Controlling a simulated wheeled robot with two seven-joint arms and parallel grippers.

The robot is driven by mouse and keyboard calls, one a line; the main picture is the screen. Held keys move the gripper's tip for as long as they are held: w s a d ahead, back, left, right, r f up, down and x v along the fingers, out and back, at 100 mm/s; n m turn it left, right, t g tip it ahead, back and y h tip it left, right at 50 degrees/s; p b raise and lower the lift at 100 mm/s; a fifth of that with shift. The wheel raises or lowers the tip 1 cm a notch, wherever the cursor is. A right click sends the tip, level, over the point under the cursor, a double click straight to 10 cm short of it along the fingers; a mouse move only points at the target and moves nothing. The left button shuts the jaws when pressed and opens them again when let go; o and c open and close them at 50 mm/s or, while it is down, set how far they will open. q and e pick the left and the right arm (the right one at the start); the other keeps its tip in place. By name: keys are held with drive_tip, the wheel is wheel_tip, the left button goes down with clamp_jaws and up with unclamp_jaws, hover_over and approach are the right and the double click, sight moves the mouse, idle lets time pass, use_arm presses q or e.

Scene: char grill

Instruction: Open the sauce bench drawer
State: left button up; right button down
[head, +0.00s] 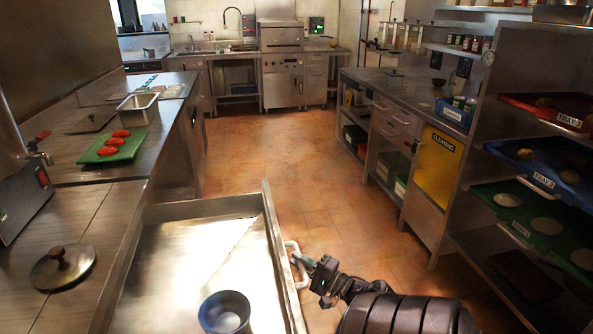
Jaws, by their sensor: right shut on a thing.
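The drawer (180,232) is a large shallow metal tray-like box at the bottom centre. It stands pulled out from the left counter, and its inside shows from above. A grey round bowl (225,314) sits inside it near the front of the picture. The drawer's pale loop handle (291,245) is on its right-hand face. My right gripper (304,262) is shut on this handle, with its arm coming in from the bottom right. The drawer's near end is cut off by the picture edge. My left gripper is not in view.
The left counter carries a green board (100,152) with red pieces, a metal pan (138,109) and a round lid (62,267). A rack with coloured trays (537,118) stands at the right. The tiled floor (290,155) between is clear.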

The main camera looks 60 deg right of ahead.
drive_tip(key=c, duration=1.4)
unclamp_jaws()
drive_tip(key=shift+o, duration=0.2)
drive_tip(key=s+f, duration=0.1)
drive_tip(key=s, duration=0.6)
drive_tip(key=shift+s+a+b, duration=0.35)
drive_tip(key=shift+b, duration=0.05)
drive_tip(key=shift+f, duration=0.1)
